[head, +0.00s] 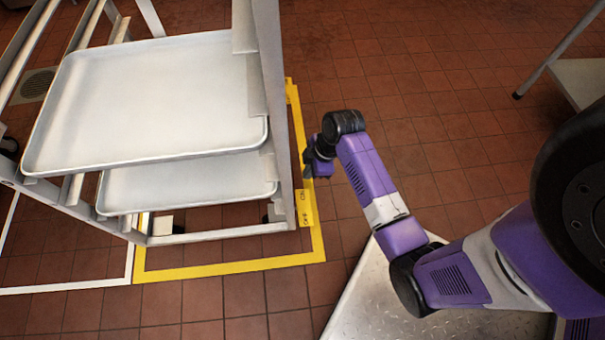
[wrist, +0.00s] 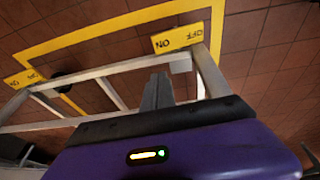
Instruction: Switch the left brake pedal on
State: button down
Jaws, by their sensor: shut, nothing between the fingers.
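Two yellow brake pedals marked ON and OFF show at the foot of the rack. The nearer pedal (head: 306,208) is by the front right post; the farther pedal (head: 291,93) is partly hidden behind the rack. The wrist view shows one pedal at top centre (wrist: 178,38) and another at the left edge (wrist: 22,78). I cannot tell which is the left one. My gripper (head: 307,172) is shut and empty, beside the right post and seemingly above the nearer pedal. Its fingers (wrist: 157,90) point toward the rack's frame in the wrist view. No contact is visible.
A metal rack (head: 278,120) carries a large upper tray (head: 150,95) and a lower tray (head: 190,183). A yellow line (head: 230,268) marks the floor around it. A metal table (head: 580,80) stands at the upper right. The tiled floor between is clear.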

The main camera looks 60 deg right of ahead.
jog(key=b, duration=0.7)
send_near(297, 191)
jog(key=x, duration=0.5)
jog(key=shift+w+a, duration=0.2)
jog(key=shift+w+d+f+b, duration=0.15)
jog(key=shift+f+b, duration=0.15)
jog(key=shift+f, duration=0.45)
jog(key=shift+p, duration=0.3)
jog(key=shift+w+d+g+y+p, duration=0.1)
jog(key=shift+d+g+y+p, duration=0.05)
jog(key=shift+g+y+p, duration=0.2)
jog(key=shift+w+d+f+g+y+p, duration=0.1)
jog(key=shift+w+d+f+g+y, duration=0.1)
jog(key=shift+f, duration=0.25)
jog(key=shift+w+d+f+g+y+p, duration=0.1)
jog(key=shift+d+f+y, duration=0.15)
jog(key=shift+f, duration=0.2)
jog(key=shift+w+d+f+g+y+p, duration=0.1)
jog(key=shift+w+d+f+g+y, duration=0.1)
jog(key=shift+f, duration=0.3)
